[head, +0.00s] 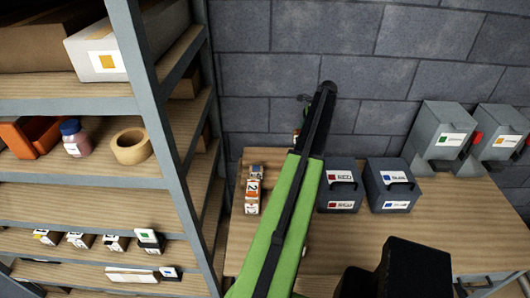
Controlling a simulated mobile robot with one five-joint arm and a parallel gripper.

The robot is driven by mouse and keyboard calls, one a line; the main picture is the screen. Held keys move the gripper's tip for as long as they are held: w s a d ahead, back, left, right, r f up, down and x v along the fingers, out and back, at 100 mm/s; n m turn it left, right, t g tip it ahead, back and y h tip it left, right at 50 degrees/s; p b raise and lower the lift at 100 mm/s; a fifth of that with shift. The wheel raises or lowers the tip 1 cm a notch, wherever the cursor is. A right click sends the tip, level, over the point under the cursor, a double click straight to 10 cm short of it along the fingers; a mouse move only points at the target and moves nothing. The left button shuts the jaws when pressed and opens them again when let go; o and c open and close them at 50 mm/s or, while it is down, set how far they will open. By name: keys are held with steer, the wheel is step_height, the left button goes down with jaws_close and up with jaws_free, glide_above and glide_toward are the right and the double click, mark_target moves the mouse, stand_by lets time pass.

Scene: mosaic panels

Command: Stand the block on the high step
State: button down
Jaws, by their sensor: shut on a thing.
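A narrow white and orange piece marked "2" (253,194) stands on the wooden table, left of my arm. It looks stepped, but I cannot make out its step heights. My green and black arm reaches over the table toward the grey wall. My gripper (304,106) is at the arm's far end, beyond and to the right of that piece. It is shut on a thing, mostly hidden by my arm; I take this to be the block. Only a small sliver of colour (296,136) shows there, at the arm's left edge.
Two dark grey boxes with labels (341,190) (394,184) sit right of my arm. Grey bins (441,135) stand at the table's back right. A metal shelf rack (165,140) with boxes, a jar and tape rises close on the left. Bare table (235,235) shows near the front left.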

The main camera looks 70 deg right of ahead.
steer(key=b, duration=0.7)
glide_toward(270, 154)
steer(key=shift+w+a+f, duration=0.35)
steer(key=shift+w+f, duration=0.3)
steer(key=shift+w, duration=0.4)
step_height(270, 154, down, 4)
steer(key=b, duration=0.4)
steer(key=shift+f, duration=0.15)
steer(key=c, duration=0.8)
jaws_free()
steer(key=shift+c, duration=0.2)
